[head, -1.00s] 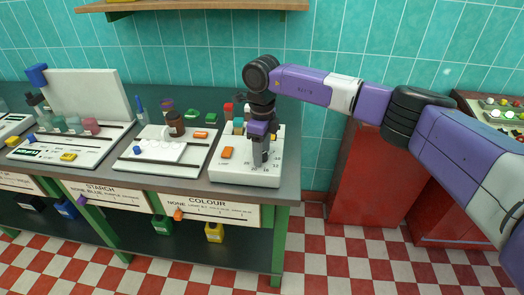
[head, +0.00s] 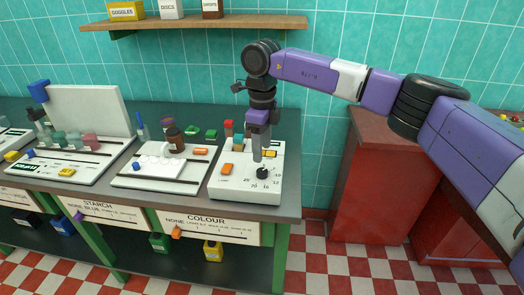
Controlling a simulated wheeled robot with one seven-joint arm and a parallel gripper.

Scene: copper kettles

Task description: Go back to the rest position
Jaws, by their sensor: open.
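My gripper (head: 260,158) points down over the white box with a dial (head: 247,187) at the right end of the bench. A black knob (head: 262,173) with numbers around it is on the box top, just below my fingertips. The fingers look clear of the knob and empty, though the small gap is hard to judge. My purple arm reaches in from the right above the bench end.
A white tray (head: 163,169) with a brown bottle (head: 175,139) stands to the left. A wooden shelf (head: 200,24) with boxes is on the wall above. A red cabinet (head: 378,190) stands right of the bench. Yellow and green containers sit on the lower shelf.

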